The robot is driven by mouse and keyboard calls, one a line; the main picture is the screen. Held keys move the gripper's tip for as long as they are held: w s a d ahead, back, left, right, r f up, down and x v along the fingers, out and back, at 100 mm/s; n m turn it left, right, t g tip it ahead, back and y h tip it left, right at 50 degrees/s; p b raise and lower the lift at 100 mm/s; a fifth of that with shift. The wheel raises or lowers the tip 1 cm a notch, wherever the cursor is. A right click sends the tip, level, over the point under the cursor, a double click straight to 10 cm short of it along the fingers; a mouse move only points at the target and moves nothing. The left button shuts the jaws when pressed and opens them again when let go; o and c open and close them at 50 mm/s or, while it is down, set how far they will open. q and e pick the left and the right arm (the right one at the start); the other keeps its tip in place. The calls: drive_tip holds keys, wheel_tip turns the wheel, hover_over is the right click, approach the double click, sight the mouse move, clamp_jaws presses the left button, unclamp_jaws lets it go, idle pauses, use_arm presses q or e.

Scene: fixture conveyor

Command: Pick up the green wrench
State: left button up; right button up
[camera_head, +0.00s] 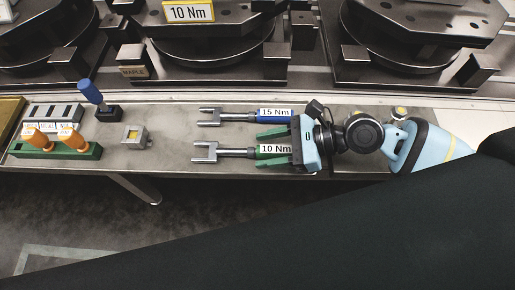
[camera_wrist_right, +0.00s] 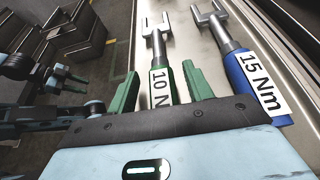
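The green wrench (camera_head: 225,152), labelled 10 Nm, lies flat on the metal shelf with its forked silver head to the left. My right gripper (camera_head: 273,146) is open at its handle. In the right wrist view, the green wrench (camera_wrist_right: 162,82) lies between the two green fingers of my right gripper (camera_wrist_right: 161,88), with a gap visible on each side. Part of the handle is hidden by the gripper body. My left gripper (camera_wrist_right: 80,83) shows small at the left of the right wrist view, fingers apart, away from the wrench.
A blue wrench (camera_head: 228,116), labelled 15 Nm, lies close alongside, just behind the green one. Farther left are a small grey block (camera_head: 134,138), a blue-handled tool (camera_head: 91,93) and a green holder (camera_head: 88,152) with orange-handled tools. Heavy dark fixtures (camera_head: 215,40) stand behind the shelf.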

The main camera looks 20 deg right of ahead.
clamp_jaws()
drive_tip(key=shift+r, duration=0.1)
drive_tip(key=shift+r, duration=0.55)
drive_tip(key=r+p, duration=0.1)
drive_tip(key=a+r+p, duration=0.1)
drive_tip(key=shift+s+r, duration=0.15)
drive_tip(key=shift+r, duration=0.25)
drive_tip(key=s+a+r+p, duration=0.1)
drive_tip(key=s+a+p, duration=0.3)
drive_tip(key=a, duration=1)
drive_tip(key=shift+s, duration=0.55)
